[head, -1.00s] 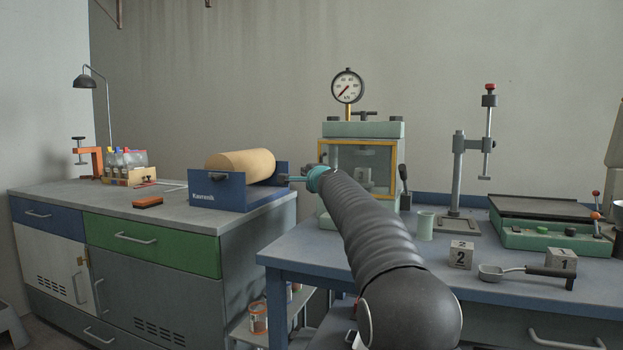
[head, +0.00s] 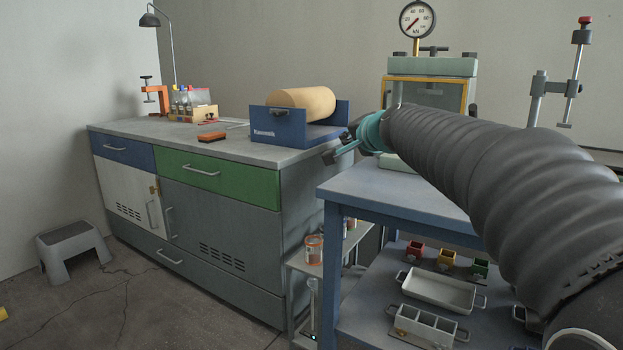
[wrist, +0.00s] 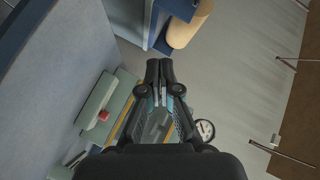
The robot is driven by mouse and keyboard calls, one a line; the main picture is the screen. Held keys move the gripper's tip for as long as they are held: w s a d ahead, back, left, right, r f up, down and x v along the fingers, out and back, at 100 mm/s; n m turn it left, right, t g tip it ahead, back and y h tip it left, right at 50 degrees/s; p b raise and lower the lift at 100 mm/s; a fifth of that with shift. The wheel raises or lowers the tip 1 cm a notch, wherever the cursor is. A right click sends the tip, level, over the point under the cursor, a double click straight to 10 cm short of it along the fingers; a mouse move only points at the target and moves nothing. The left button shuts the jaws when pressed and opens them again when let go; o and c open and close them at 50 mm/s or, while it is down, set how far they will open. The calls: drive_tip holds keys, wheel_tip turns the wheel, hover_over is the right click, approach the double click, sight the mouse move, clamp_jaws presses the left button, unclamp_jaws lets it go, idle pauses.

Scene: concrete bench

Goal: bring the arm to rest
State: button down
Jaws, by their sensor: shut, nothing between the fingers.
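My gripper (head: 342,155) is at the end of my dark ribbed arm, which reaches in from the right in the head view. It is in front of the right end of the blue cradle on the left cabinet. In the wrist view my gripper (wrist: 163,72) is shut and empty, with its fingertips together. I cannot tell how much room there is between the fingers and the cradle.
A blue cradle (head: 270,124) holding a tan cylinder (head: 303,101) stands on the grey cabinet (head: 225,225). The press with a dial gauge (head: 417,19) stands on the blue bench (head: 395,194), behind my arm. A grey step stool (head: 72,246) is on the floor at left.

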drive_tip(key=s+d+f+n+g+h, duration=0.1)
drive_tip(key=s+d+f+n+g, duration=0.1)
drive_tip(key=s+f, duration=0.6)
drive_tip(key=s+d+f+n+g+h+p, duration=0.1)
drive_tip(key=s+f+n+g, duration=0.3)
drive_tip(key=s+f, duration=0.5)
drive_tip(key=s+d+f+n+g+h, duration=0.2)
drive_tip(key=s+f, duration=0.7)
drive_tip(key=s, duration=1.3)
drive_tip(key=shift+s+d+n+g+p, duration=0.3)
drive_tip(key=shift+s+d+n+g, duration=0.1)
drive_tip(key=shift+d+n, duration=0.5)
